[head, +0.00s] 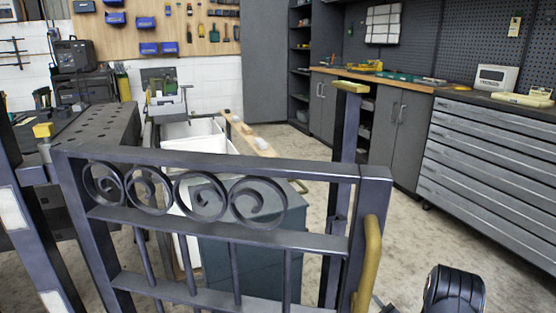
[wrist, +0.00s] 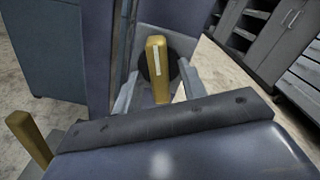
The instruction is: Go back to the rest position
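The dark metal scroll gate (head: 205,155) spans the middle of the head view, with a brass handle (head: 372,255) on its right upright. My gripper shows in the wrist view (wrist: 158,85), with two grey fingers apart. A brass bar (wrist: 157,62), which looks like the gate handle, stands between or just beyond the fingers, with visible gaps on both sides. Whether it lies within their reach is hard to tell. In the head view a black part of my arm shows at the lower right, beside the handle; the fingertips are not clear there.
A dark post (head: 345,130) with a brass top stands just behind the gate's right end. A perforated workbench (head: 90,125) is at left, and a teal cabinet (head: 245,250) is behind the gate. Grey drawers (head: 490,160) line the right wall. Open floor (head: 405,225) lies before them.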

